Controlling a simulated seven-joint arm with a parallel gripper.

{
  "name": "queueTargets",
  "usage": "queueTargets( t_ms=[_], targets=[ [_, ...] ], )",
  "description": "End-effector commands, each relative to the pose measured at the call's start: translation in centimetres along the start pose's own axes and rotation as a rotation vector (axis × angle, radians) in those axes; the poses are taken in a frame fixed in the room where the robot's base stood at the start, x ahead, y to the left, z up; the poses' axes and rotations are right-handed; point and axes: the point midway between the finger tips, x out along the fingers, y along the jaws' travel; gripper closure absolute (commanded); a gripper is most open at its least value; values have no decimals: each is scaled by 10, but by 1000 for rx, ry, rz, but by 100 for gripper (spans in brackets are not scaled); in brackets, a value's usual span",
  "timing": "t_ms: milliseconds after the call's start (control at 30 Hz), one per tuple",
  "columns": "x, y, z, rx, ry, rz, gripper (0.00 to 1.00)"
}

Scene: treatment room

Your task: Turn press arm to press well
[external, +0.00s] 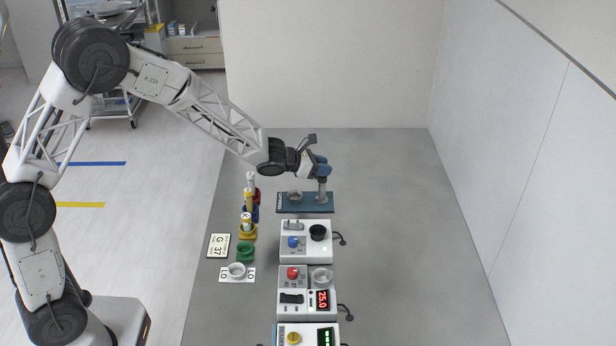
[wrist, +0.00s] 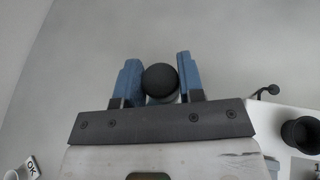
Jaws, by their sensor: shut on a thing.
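The press stands at the far end of the row of devices, with a blue base plate (external: 327,209), a pale upright post (external: 322,190) and a grey ring-shaped press well (external: 295,195) left of the post. My gripper (external: 320,167) reaches in from the left, at the top of the post. In the wrist view its blue fingers (wrist: 158,72) are shut on a round black knob (wrist: 160,78), which appears to belong to the press arm. The rest of the press arm is largely hidden by my gripper, so I cannot tell exactly where it points.
A white device with a blue knob and black cup (external: 318,232) stands in front of the press. Nearer are a device with a red knob (external: 292,273) and one with a yellow knob (external: 293,338). Coloured holders (external: 247,232) stand to the left. The table's right side is clear.

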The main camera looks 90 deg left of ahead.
Motion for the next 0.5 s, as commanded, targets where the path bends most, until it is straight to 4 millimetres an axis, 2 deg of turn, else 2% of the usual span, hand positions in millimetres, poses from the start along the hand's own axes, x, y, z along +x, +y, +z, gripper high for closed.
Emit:
queueTargets(
  t_ms=[500],
  targets=[
    [0, -1, 2, -72, -3, 175, 100]
  ],
)
